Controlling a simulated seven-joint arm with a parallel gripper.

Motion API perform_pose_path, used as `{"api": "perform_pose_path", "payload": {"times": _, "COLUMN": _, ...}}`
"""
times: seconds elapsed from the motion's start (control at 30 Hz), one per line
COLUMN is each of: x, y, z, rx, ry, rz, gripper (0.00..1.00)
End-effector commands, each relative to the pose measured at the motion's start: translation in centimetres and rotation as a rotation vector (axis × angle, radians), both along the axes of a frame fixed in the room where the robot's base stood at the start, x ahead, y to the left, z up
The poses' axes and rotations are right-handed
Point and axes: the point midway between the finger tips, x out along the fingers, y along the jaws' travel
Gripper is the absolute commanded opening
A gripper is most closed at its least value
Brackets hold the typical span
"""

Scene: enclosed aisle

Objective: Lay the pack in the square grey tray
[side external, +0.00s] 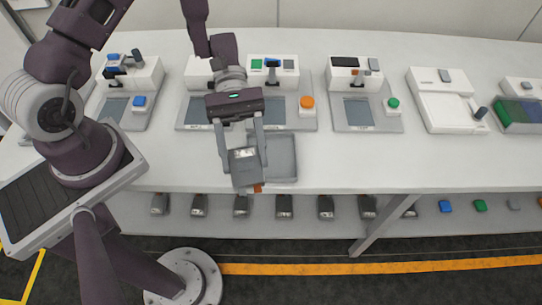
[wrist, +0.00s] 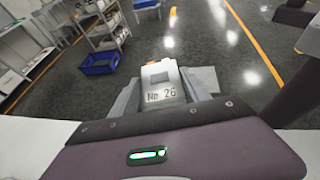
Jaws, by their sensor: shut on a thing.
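My gripper (side external: 244,152) is shut on a grey pack (side external: 245,172), one finger on each side of it. The pack has a pale label and an orange-brown bit at its lower end. In the wrist view the pack (wrist: 163,84) sits between the fingers and carries printed "No" and a number. The square grey tray (side external: 285,158) lies on the white bench near its front edge, just right of the pack and partly hidden by the gripper. The pack overlaps the tray's left side in the side view; I cannot tell its height above it.
Behind the tray stand several white and grey stations, one with an orange button (side external: 306,102), one with a green button (side external: 393,103). A white box (side external: 446,98) is further right. A lower shelf (side external: 310,225) holds several similar packs. The bench front right of the tray is clear.

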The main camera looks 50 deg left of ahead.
Motion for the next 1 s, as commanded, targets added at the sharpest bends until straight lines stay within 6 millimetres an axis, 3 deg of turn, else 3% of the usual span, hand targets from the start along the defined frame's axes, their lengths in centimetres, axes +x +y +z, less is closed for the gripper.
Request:
{"api": "perform_pose_path", "payload": {"times": 0.1, "x": 4.2, "y": 1.0, "z": 0.0, "rx": -0.001, "ry": 0.002, "rz": 0.266, "gripper": 0.0}}
{"api": "perform_pose_path", "payload": {"times": 0.3, "x": 8.7, "y": 3.2, "z": -0.5, "rx": -0.001, "ry": 0.002, "rz": 0.546, "gripper": 0.0}}
{"api": "perform_pose_path", "payload": {"times": 0.37, "x": 9.2, "y": 3.5, "z": -1.0, "rx": -0.002, "ry": 0.003, "rz": 0.58, "gripper": 0.0}}
{"api": "perform_pose_path", "payload": {"times": 0.8, "x": 9.4, "y": 3.7, "z": -9.9, "rx": -0.001, "ry": 0.001, "rz": 0.592, "gripper": 0.0}}
{"api": "perform_pose_path", "payload": {"times": 1.0, "x": 9.4, "y": 3.7, "z": -10.7, "rx": -0.001, "ry": -0.001, "rz": 0.591, "gripper": 0.0}}
